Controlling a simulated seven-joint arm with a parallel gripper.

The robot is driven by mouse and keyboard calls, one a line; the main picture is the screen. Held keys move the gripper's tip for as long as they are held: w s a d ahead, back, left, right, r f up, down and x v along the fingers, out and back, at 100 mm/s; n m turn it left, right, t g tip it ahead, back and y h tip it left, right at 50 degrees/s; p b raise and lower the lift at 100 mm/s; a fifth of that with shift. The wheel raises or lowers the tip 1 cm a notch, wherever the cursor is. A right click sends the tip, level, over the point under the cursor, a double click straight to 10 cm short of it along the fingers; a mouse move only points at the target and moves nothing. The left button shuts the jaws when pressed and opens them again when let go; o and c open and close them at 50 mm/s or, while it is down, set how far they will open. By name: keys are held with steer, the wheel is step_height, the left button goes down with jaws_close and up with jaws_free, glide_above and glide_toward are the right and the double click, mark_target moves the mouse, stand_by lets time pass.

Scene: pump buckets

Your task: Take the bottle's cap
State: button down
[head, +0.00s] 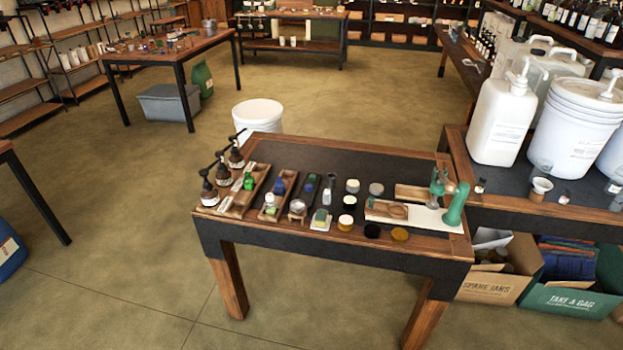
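Several small bottles stand on the dark-topped wooden table (330,157). I see a green bottle (249,182), a blue bottle (280,187) and a clear bottle with a pale top (270,201) in or beside narrow wooden trays. Another small clear bottle (326,197) stands near the middle. I cannot tell which bottle or cap the task names; the pieces are too small. My gripper is not in view.
Dark pump bottles (209,194) line the table's left edge. A green curved fixture (456,204) stands at the right end, beside wooden trays. A white jug (501,120) and pump bucket (577,125) stand on the right table. A white bucket (258,113) is behind.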

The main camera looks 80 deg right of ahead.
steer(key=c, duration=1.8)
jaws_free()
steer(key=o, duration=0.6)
